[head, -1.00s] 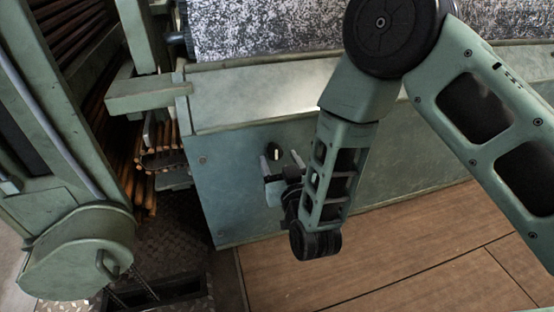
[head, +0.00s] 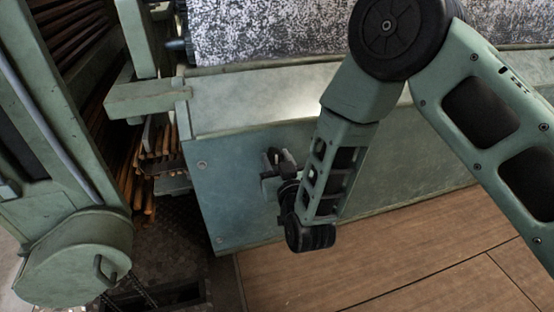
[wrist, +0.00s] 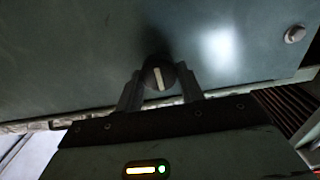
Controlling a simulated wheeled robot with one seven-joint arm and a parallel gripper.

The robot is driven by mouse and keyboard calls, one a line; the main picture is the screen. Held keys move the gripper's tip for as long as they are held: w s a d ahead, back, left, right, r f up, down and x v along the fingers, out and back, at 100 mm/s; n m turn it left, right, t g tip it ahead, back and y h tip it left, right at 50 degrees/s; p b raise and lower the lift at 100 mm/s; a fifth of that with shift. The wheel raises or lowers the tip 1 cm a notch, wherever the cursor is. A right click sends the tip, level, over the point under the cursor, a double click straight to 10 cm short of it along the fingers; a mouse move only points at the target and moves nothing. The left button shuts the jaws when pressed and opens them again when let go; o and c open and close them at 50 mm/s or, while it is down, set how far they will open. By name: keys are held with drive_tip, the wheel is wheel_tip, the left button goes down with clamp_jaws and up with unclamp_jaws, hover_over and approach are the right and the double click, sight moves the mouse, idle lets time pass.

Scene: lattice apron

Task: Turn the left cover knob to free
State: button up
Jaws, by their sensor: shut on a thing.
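The left cover knob (wrist: 158,76) is a round dark knob with a pale bar mark, set on the green cover panel (head: 232,190). In the wrist view it sits between the two fingers of my gripper (wrist: 160,88), and the pale mark stands nearly upright, tilted slightly. My gripper is shut on the knob, one finger on each side. In the head view my gripper (head: 276,160) reaches the panel's left part, and the fingers hide most of the knob.
A speckled roller (head: 270,32) lies behind the panel's top ledge. A green frame with a rounded housing (head: 75,260) and a stack of brown rods (head: 150,165) stand at left. Wooden flooring (head: 370,260) is clear below. A bolt (wrist: 294,34) shows on the panel.

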drive_tip(key=n+p, duration=0.2)
drive_tip(key=n, duration=0.1)
drive_tip(key=shift+a+r+n+p, duration=0.1)
drive_tip(key=shift+r+n+p, duration=0.05)
drive_tip(key=shift+n+p, duration=0.25)
drive_tip(key=n+p, duration=0.3)
drive_tip(key=n, duration=0.2)
drive_tip(key=shift+s+a+n+p, duration=0.1)
drive_tip(key=shift+n+p, duration=0.2)
drive_tip(key=shift+p, duration=0.05)
drive_tip(key=n+p, duration=0.2)
drive_tip(key=n, duration=0.2)
drive_tip(key=shift+f+p, duration=0.2)
drive_tip(key=shift+p, duration=0.15)
drive_tip(key=shift+f+n+p, duration=0.15)
drive_tip(key=shift+n+p, duration=0.75)
drive_tip(key=shift+n, duration=1.2)
drive_tip(key=shift+f, duration=0.1)
drive_tip(key=o, duration=1)
drive_tip(key=shift+c, duration=0.2)
